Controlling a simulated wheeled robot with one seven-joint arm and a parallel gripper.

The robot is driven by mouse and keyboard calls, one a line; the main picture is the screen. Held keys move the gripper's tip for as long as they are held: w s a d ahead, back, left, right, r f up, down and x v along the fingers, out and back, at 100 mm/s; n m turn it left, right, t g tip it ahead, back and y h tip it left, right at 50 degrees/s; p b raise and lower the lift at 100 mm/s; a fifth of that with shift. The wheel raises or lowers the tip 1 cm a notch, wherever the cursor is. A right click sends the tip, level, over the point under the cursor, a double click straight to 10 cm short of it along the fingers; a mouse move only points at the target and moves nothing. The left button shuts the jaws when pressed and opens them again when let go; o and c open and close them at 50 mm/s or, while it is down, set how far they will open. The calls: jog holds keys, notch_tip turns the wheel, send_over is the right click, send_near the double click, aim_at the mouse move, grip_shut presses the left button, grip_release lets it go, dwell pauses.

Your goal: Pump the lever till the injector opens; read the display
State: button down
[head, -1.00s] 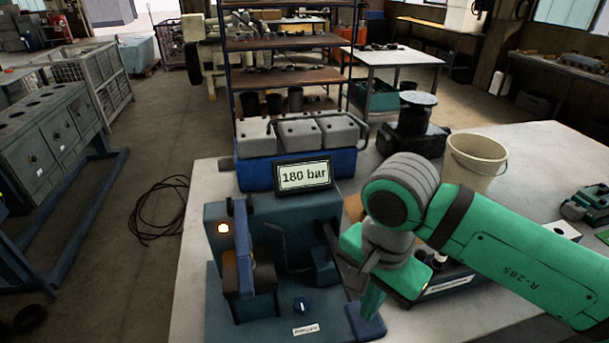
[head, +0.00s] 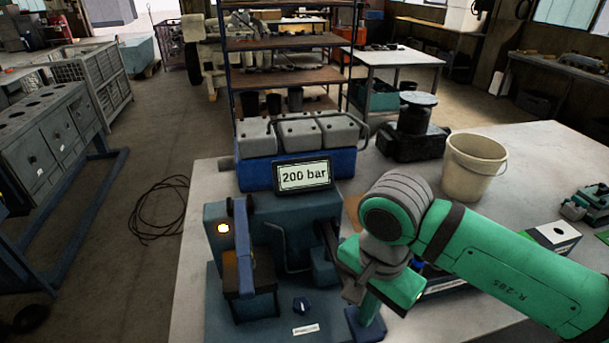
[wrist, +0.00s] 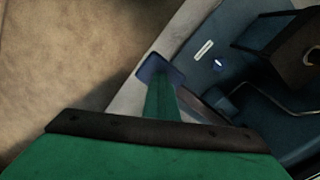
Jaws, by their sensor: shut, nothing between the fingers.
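The blue-grey injector tester (head: 300,215) stands on the bench. Its display (head: 303,175) reads "200 bar". The pump lever has a blue end pad (head: 370,332) at the front right of the tester, and the pad also shows in the wrist view (wrist: 150,66). My gripper (head: 369,310) is shut and empty, pointing down, its green tip at the pad and seemingly touching it from above. In the wrist view the green fingers (wrist: 160,100) end over the pad. My wrist hides part of the lever's bar.
A blue crate (head: 258,174) with grey covers stands behind the tester. A cream bucket (head: 472,170) and a black pedestal device (head: 415,135) stand at the back right.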

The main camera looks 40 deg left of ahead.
jog(key=shift+w+a+f, duration=0.1)
jog(key=shift+a+f, duration=0.05)
jog(key=shift+f, duration=2.4)
jog(key=shift+s+d+r, duration=0.15)
jog(key=shift+r, duration=1.8)
jog(key=shift+s+d+r, duration=0.1)
jog(key=shift+d+r, duration=0.05)
jog(key=shift+r, duration=1.75)
jog(key=shift+r, duration=0.15)
jog(key=shift+r, duration=1.9)
